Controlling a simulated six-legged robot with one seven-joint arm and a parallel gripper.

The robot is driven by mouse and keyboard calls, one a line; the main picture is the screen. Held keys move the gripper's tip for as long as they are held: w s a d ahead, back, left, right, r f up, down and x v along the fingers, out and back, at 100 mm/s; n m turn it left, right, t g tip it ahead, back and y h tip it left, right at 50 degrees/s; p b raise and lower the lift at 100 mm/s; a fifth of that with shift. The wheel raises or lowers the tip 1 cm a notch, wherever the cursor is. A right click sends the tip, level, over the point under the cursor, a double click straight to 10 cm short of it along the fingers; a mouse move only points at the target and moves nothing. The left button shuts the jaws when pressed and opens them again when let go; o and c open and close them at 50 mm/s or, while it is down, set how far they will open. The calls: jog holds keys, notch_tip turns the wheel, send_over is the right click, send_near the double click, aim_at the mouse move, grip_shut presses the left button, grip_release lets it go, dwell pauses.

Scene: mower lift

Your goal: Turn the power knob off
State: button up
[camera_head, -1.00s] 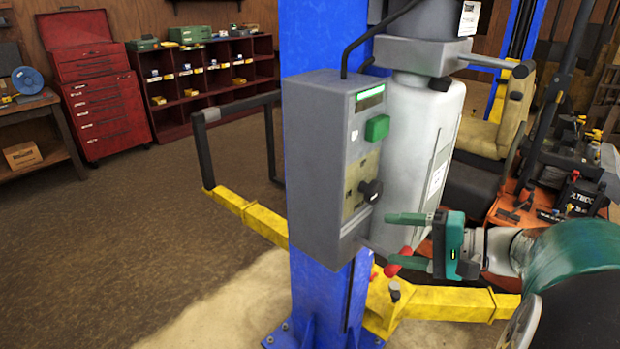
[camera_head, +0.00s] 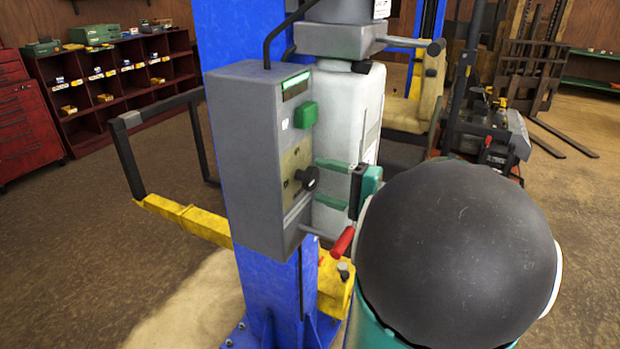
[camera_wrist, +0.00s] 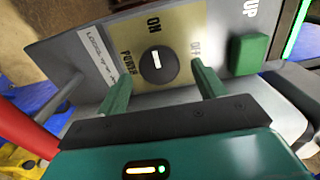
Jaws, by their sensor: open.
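The power knob (camera_head: 308,178) is a round black knob on a tan plate on the grey control box (camera_head: 245,150). In the wrist view the knob (camera_wrist: 158,65) has a white mark, with ON, OFF and POWER lettered around it. The mark lies along the line towards ON. My gripper (camera_head: 325,182) is open with green fingers pointing at the plate. In the wrist view the fingers (camera_wrist: 160,85) stand on either side of the knob, and nothing is between them there that they clearly touch. My arm hides part of the scene at the right.
A green button (camera_head: 306,114) sits above the knob. A red-handled lever (camera_head: 342,241) sticks out below my gripper. The box is on a blue post (camera_head: 235,30), with a white tank (camera_head: 345,100) behind it. Open floor lies to the left.

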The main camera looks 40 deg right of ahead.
aim_at(315, 179)
jog(key=x, duration=0.4)
jog(key=shift+c, duration=0.2)
jog(key=c, duration=0.9)
